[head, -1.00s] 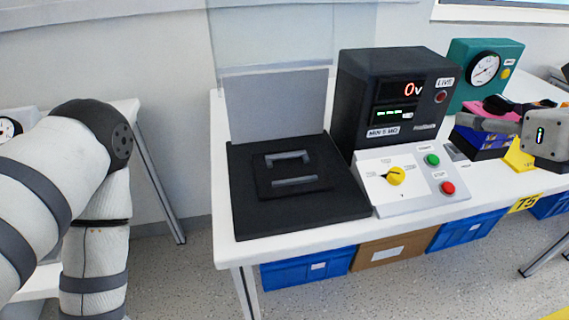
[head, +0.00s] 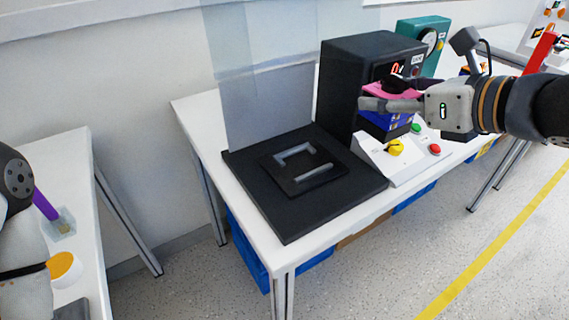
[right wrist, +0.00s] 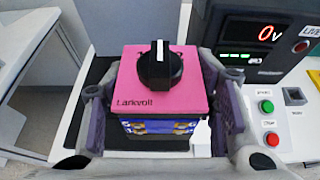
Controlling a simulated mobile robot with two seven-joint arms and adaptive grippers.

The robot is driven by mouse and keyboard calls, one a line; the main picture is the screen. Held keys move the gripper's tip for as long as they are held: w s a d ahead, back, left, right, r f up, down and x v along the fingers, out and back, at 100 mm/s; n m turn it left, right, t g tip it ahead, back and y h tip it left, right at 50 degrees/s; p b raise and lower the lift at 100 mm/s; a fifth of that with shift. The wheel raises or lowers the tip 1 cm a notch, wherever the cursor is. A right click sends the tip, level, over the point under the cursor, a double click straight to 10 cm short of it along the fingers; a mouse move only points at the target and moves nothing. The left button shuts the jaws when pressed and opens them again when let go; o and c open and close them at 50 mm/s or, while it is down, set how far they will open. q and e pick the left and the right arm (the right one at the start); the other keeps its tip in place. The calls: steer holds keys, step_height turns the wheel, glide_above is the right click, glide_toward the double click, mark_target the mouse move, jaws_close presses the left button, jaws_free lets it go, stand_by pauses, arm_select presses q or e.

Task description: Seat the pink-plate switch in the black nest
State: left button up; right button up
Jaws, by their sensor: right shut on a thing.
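The pink-plate switch has a pink top (right wrist: 160,85) with a black knob, a white pointer line and the word "Larkvoll", above a dark blue body. In the head view its blue body (head: 386,124) hangs above the sloped control panel. My right gripper (head: 382,98) is shut on the switch, with a finger on each side. The black nest (head: 318,184) lies on the table to the left, with two grey bracket strips and nothing in it. The switch is held upright, apart from the nest. My left arm shows at the left edge; its gripper is out of view.
A black meter box (head: 345,75) stands behind the switch. The control panel (head: 385,163) with a yellow knob, green button and red button is beside the nest. A clear upright screen (head: 262,90) rises behind the nest. A teal gauge (head: 425,40) stands at the back right.

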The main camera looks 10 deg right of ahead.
steer(key=shift+w+a, duration=0.1)
steer(key=shift+a, duration=0.05)
steer(key=w+a+f, duration=0.2)
steer(key=a+f, duration=0.1)
steer(key=w+a+f+b, duration=0.1)
steer(key=w+a+f, duration=0.2)
steer(key=w+a+f+b, duration=0.1)
steer(key=w+a+f, duration=0.2)
steer(key=a+f, duration=0.1)
steer(key=shift+w, duration=0.25)
steer(key=shift+w+a+f+b, duration=0.15)
steer(key=shift+f+b, duration=0.55)
steer(key=shift+f, duration=1.05)
steer(key=o, duration=1.3)
arm_select(q)
steer(key=s+f+g, duration=0.1)
steer(key=s+f, duration=0.3)
steer(key=shift+s+g, duration=0.2)
steer(key=shift+g, duration=0.2)
arm_select(e)
steer(key=shift+r, duration=0.1)
